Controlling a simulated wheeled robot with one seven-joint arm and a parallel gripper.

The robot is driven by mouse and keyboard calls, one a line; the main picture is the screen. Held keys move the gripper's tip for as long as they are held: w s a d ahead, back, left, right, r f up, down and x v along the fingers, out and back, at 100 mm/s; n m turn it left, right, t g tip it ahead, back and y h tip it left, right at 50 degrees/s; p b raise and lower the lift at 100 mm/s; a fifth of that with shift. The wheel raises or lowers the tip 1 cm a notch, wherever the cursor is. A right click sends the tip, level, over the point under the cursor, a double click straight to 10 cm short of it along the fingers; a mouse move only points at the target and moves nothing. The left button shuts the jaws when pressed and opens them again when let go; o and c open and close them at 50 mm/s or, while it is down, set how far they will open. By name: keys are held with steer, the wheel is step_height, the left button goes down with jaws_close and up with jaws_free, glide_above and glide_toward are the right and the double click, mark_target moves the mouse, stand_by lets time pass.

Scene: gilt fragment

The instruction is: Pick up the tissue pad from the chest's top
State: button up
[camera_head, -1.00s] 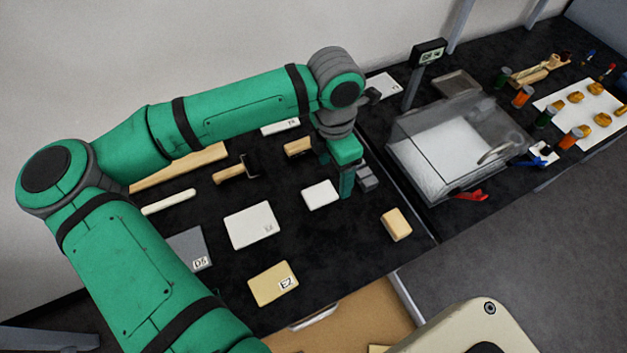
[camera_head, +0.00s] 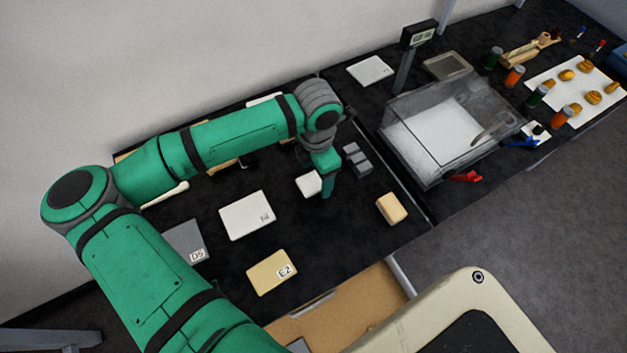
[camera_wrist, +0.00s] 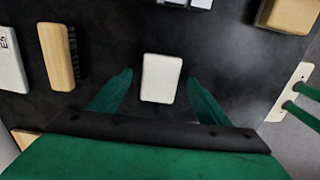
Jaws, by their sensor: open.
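A small white pad (camera_head: 308,184), which looks like the tissue pad, lies flat on the black chest top (camera_head: 345,225). In the head view, my gripper (camera_head: 320,180) points down over it and hides part of it. In the wrist view the white pad (camera_wrist: 161,78) lies between my two green fingers (camera_wrist: 160,88), with dark surface showing on both sides of it. The gripper is open and holds nothing. The height of the fingertips over the surface is hard to tell.
Near the pad are grey blocks (camera_head: 357,159), a tan block (camera_head: 392,208), a larger white pad (camera_head: 247,215), a yellow E2 pad (camera_head: 272,272) and a grey D5 pad (camera_head: 186,241). A wooden brush (camera_wrist: 58,57) lies left in the wrist view. An open drawer (camera_head: 350,304) juts out in front.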

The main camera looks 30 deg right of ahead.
steer(key=shift+s+f, duration=0.1)
steer(key=shift+f, duration=0.35)
steer(key=c, duration=1.1)
steer(key=shift+r, duration=0.15)
